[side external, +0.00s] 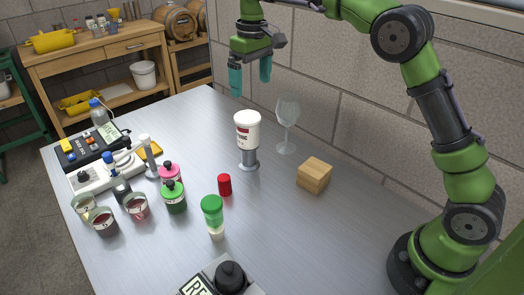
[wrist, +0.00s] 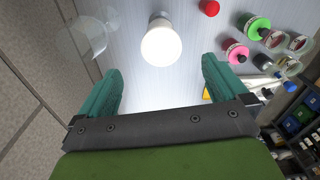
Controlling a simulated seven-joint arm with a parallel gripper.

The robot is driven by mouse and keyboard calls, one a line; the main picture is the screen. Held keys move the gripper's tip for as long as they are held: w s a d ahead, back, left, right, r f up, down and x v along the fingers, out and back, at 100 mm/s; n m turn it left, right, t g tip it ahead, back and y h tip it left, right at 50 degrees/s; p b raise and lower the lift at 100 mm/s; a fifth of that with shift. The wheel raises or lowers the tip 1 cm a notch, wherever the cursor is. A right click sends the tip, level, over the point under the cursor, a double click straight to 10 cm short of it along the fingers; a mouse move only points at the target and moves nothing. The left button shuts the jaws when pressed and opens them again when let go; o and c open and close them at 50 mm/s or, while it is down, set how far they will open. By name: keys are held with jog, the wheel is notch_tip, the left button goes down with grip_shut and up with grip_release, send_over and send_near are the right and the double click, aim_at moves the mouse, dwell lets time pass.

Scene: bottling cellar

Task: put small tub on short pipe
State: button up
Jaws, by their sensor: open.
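The small tub (side external: 247,128) is white with a red and dark label. It stands upright on top of the short pipe (side external: 248,160), a grey metal cylinder with a wider foot on the table. In the wrist view the tub (wrist: 161,46) shows from above as a bright white round lid, and a bit of the pipe's foot (wrist: 159,16) shows beyond it. My gripper (side external: 250,80) is open and empty, with teal fingers, above and behind the tub and apart from it. In the wrist view the gripper (wrist: 160,75) has its fingers wide apart, with the tub beyond their tips.
A wine glass (side external: 287,122) stands right of the tub, near the wall. A wooden block (side external: 314,176), a red cap (side external: 224,185) and a green-lidded shaker (side external: 212,212) stand nearer. Several jars and instruments crowd the left side. The right front table is clear.

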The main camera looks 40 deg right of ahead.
jog(key=s+r+m+t, duration=0.1)
jog(key=s+r+t, duration=0.1)
jog(key=s+r, duration=0.5)
jog(key=s+f+m+t+y, duration=0.1)
jog(key=s+f, duration=0.3)
jog(key=s, duration=0.6)
jog(key=s+f+m+t, duration=0.3)
jog(key=s, duration=0.8)
jog(key=shift+d+f+m+t+y, duration=0.2)
jog(key=shift+f+m+t+y, duration=0.1)
jog(key=shift+f+t+y, duration=0.1)
